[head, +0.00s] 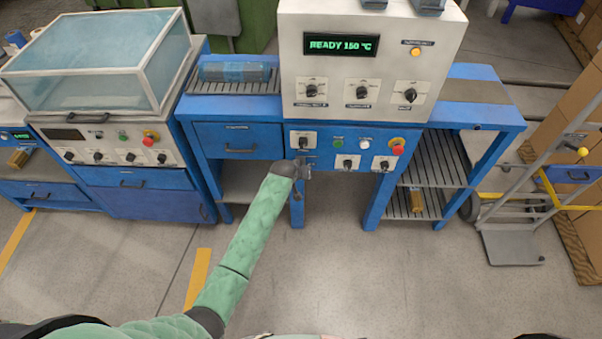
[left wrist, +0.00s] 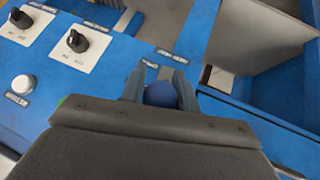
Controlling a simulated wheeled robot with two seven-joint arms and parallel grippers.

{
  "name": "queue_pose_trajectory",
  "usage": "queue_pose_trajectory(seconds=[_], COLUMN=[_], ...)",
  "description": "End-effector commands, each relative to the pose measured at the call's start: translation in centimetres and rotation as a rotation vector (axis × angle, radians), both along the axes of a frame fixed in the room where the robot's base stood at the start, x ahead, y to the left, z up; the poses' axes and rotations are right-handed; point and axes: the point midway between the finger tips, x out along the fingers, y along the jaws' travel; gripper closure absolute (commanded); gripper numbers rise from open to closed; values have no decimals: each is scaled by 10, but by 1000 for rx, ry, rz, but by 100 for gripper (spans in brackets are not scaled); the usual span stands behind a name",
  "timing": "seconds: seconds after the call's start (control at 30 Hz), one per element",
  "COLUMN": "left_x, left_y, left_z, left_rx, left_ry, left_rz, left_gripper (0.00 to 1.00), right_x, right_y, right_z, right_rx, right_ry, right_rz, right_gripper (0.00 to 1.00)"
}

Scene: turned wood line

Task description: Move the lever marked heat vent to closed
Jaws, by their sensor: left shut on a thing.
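My left gripper (head: 303,172) is at the blue lower panel of the machine with the green READY 150 °C display, just below a dial at the panel's left end. In the left wrist view my left gripper (left wrist: 160,82) has its two fingers on either side of a round blue knob (left wrist: 161,95) and is shut on it. The knob looks like a lever's end; its shaft is hidden by the gripper. Small labels sit near the fingertips, but I cannot read them, so the lever's setting cannot be told. My right gripper is not in view.
The blue panel (head: 330,163) also carries dials, a green and a white button, and a red stop button (head: 397,147). A glass-covered machine (head: 100,60) stands at left. A hand truck (head: 525,190) stands at right. The floor in front is clear.

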Motion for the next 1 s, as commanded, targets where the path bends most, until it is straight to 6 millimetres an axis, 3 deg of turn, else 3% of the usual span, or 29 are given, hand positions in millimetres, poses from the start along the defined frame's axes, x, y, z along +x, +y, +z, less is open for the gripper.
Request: queue_pose_trajectory(seconds=[0.57, 0.6, 0.7, 1.0], left_x=[3, 3, 3, 1], left_y=[-1, -1, -1, 0], left_z=[5, 6, 5, 4], left_rx=[-2, -2, -2, -1], left_ry=[-7, -7, -6, -3], left_rz=[1, 1, 0, 0], left_gripper=[100, 66, 48, 48], right_x=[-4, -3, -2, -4], right_y=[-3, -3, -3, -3], right_z=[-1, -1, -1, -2], right_rx=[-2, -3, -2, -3], right_ry=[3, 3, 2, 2], right_rz=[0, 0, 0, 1], right_gripper=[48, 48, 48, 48])
